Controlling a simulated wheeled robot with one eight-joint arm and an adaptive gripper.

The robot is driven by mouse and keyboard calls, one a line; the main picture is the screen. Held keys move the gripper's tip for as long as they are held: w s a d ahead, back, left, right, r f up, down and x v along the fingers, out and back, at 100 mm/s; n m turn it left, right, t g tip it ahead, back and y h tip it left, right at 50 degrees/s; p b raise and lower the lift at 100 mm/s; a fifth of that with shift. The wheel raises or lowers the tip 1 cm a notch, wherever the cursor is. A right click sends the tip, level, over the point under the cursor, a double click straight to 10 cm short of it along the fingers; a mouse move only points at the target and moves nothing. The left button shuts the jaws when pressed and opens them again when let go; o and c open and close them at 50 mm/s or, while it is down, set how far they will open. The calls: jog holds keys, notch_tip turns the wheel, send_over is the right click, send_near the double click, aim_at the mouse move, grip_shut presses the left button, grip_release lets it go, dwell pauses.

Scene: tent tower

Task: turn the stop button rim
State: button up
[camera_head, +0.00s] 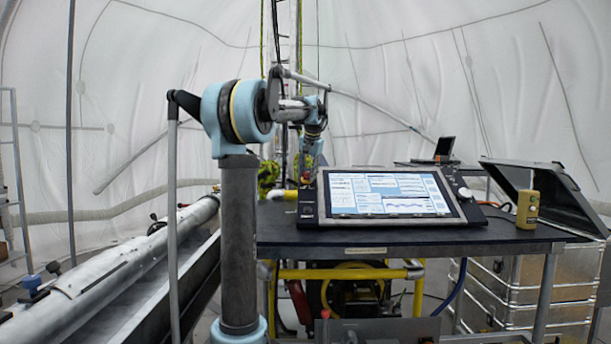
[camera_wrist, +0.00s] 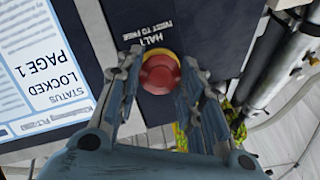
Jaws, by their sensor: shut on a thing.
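The stop button (camera_wrist: 160,73) is a round red cap with a yellow ring behind it, on a dark panel marked "HALT TWIST TO FREE". My gripper (camera_wrist: 158,78) has one finger on each side of the red cap and is shut on its rim. In the head view my gripper (camera_head: 306,170) is at the left end of the console (camera_head: 390,192), over the red button, which it mostly hides.
The console's lit screen shows beside the button in the wrist view, reading "STATUS LOCKED PAGE 1" (camera_wrist: 45,80). A dark table (camera_head: 400,240) carries the console. A yellow-green bundle (camera_head: 268,175) lies behind the table's left end.

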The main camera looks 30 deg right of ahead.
jog(key=shift+m, duration=1.4)
jog(key=shift+t, duration=0.3)
jog(key=o, duration=1.1)
jog(key=shift+s, duration=0.1)
jog(key=v, duration=1.1)
jog(key=shift+d+r, duration=0.15)
jog(key=shift+r, duration=0.25)
